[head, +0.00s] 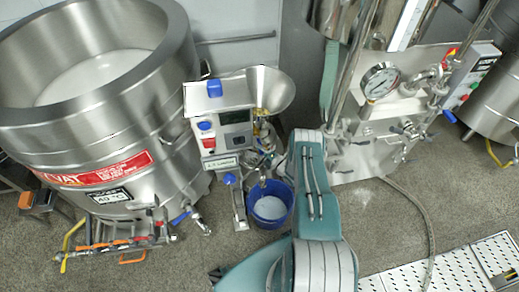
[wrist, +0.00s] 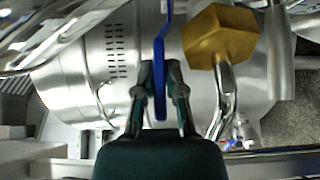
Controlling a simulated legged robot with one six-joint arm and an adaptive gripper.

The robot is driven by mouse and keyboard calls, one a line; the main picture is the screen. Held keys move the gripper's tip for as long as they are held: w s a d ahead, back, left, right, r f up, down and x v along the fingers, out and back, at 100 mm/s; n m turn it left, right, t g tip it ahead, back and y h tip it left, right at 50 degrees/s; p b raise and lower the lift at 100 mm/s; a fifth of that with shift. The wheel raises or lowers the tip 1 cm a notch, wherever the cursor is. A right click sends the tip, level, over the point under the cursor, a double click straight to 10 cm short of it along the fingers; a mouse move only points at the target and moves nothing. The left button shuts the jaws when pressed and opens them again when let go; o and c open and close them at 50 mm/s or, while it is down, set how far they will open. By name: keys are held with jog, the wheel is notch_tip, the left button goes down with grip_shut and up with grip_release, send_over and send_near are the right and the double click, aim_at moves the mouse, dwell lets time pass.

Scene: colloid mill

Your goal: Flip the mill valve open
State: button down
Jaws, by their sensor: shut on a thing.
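The colloid mill (head: 222,128) stands in the middle of the head view, with a control box and a steel hopper (head: 268,90) on top. In the wrist view, a long, narrow blue valve handle (wrist: 160,78) runs up the picture between the two fingers. My gripper (wrist: 160,72) is shut on this handle, with one finger on each side. A brass-coloured block (wrist: 220,36) sits to the right of the handle on a steel pipe. In the head view my teal arm reaches toward the mill's right side, and I cannot make out my gripper or the held handle there.
A blue bucket (head: 270,204) with pale liquid stands on the floor at the mill's foot. A large steel vat (head: 110,130) holding white liquid is at left. A machine with a pressure gauge (head: 379,82) is at right. A hose (head: 428,235) crosses the floor.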

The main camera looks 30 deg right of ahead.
jog(key=shift+s+f, duration=0.1)
jog(key=shift+f, duration=0.1)
jog(key=c, duration=0.7)
grip_release()
jog(key=shift+r, duration=0.15)
